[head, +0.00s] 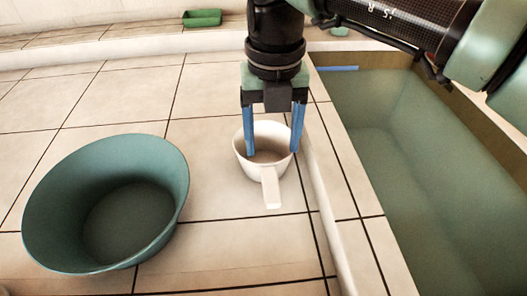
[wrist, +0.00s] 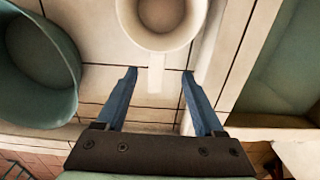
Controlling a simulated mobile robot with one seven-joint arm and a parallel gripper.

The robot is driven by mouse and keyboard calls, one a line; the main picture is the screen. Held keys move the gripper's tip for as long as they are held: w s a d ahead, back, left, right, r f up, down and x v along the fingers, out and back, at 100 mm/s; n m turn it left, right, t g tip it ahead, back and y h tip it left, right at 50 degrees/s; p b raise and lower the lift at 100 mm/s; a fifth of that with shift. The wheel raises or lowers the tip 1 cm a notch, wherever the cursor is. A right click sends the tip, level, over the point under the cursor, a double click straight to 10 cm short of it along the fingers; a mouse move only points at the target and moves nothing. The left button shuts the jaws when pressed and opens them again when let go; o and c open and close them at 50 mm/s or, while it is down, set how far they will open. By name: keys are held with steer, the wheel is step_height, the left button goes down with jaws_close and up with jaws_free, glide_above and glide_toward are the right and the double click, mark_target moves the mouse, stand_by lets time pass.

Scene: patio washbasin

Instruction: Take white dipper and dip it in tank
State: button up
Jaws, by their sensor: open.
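The white dipper (head: 247,162) stands upright on the tiled ledge, its short handle pointing toward the camera in the head view. Its round cup also shows at the top of the wrist view (wrist: 161,42), with the handle below it. My gripper (head: 273,152) is open, its blue fingers pointing down at the dipper. In the wrist view, the fingertips (wrist: 159,74) lie on either side of the handle in the picture; I cannot tell whether they touch the dipper. The tank (head: 405,75), with greenish water, is to the right behind a tiled rim.
A large teal basin (head: 170,165) stands on the tiles to the left and also shows in the wrist view (wrist: 62,45). A small green tray (head: 202,18) lies at the back. Bare tiles separate the basin and dipper.

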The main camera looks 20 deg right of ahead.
mark_target(269, 187)
steer(key=f+b, duration=0.1)
steer(key=f, duration=0.3)
steer(key=f+b, duration=0.1)
steer(key=f, duration=0.2)
steer(key=f+b, duration=0.1)
steer(key=f, duration=0.3)
steer(key=shift+s+a+f+b, duration=0.25)
steer(key=shift+a+f+b, duration=0.05)
steer(key=shift+f, duration=0.05)
steer(key=shift+r, duration=0.1)
steer(key=shift+c, duration=0.3)
jaws_close()
